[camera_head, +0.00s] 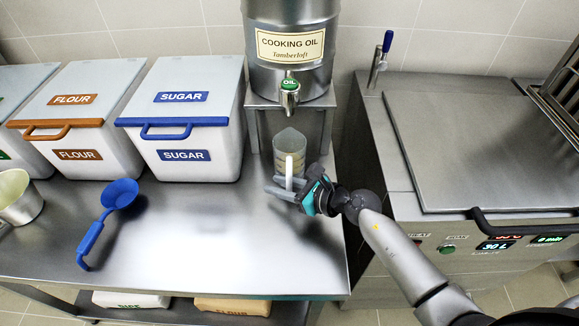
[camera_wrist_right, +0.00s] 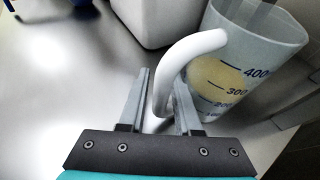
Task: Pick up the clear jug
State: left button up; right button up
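The clear jug (camera_head: 289,142) stands upright on the steel table below the cooking oil tap. Its white handle faces me. In the right wrist view the jug (camera_wrist_right: 262,48) is at the upper right, with dark measuring marks on its wall and something yellowish showing through it. My right gripper (camera_head: 284,187) is at the handle. In the right wrist view my right gripper (camera_wrist_right: 163,100) is open, with the handle between its two fingers. The handle is close to the right finger, and a narrow gap shows at the left one. My left gripper is not in view.
The cooking oil drum (camera_head: 290,50) with its tap (camera_head: 289,92) is above and behind the jug on a metal stand (camera_head: 328,120). A sugar bin (camera_head: 190,120) and flour bin (camera_head: 85,120) stand left. A blue ladle (camera_head: 105,215) lies on the table (camera_head: 190,245). A steel cooker (camera_head: 470,150) is right.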

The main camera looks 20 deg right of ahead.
jog(key=shift+c, duration=0.3)
grip_shut()
jog(key=shift+r, duration=0.1)
dwell(0.9)
